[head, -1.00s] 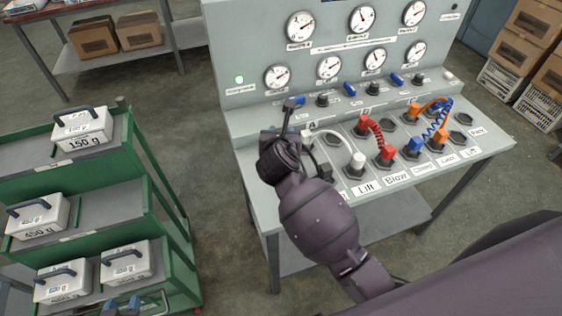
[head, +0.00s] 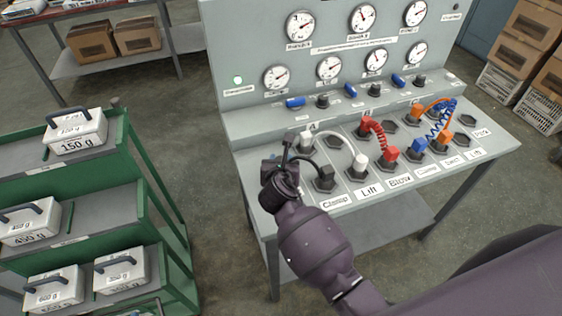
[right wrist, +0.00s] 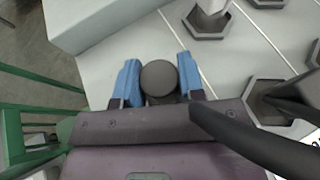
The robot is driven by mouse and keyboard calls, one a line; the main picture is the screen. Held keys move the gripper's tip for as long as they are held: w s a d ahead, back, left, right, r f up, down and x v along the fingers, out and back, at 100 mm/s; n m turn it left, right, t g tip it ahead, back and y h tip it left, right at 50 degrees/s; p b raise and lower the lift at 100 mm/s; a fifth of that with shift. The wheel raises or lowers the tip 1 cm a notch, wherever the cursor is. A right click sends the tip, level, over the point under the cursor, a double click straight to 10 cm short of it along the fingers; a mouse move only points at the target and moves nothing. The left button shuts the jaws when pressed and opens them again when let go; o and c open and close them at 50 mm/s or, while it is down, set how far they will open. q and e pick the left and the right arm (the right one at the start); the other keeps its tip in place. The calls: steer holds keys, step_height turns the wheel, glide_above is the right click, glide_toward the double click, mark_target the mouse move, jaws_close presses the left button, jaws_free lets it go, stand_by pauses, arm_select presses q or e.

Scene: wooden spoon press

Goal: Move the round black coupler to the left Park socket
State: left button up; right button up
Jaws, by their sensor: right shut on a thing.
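My right gripper (head: 271,166) is over the left end of the socket bench. In the right wrist view its blue fingers (right wrist: 157,82) are shut on the round black coupler (right wrist: 159,77), whose dark round top faces the camera. The coupler also shows in the head view (head: 289,139), largely behind the gripper. A black hose (right wrist: 245,140) runs to a black plug (head: 324,174) above the Clamp label. The left Park socket cannot be made out; the gripper and coupler cover that part of the bench. Contact between coupler and bench cannot be told. My left gripper is not in view.
A white plug (head: 359,163), a red plug (head: 389,155) and blue and orange plugs stand to the right in hexagonal sockets. The gauge panel (head: 250,60) rises behind. A green cart (head: 165,195) with labelled weights stands left, across a floor gap.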

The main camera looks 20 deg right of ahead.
steer(key=o, duration=1)
steer(key=shift+f, duration=0.1)
steer(key=shift+r, duration=0.2)
steer(key=shift+s+a+r, duration=0.15)
steer(key=shift+s, duration=0.2)
steer(key=shift+p+v, duration=0.95)
steer(key=shift+v, duration=4.65)
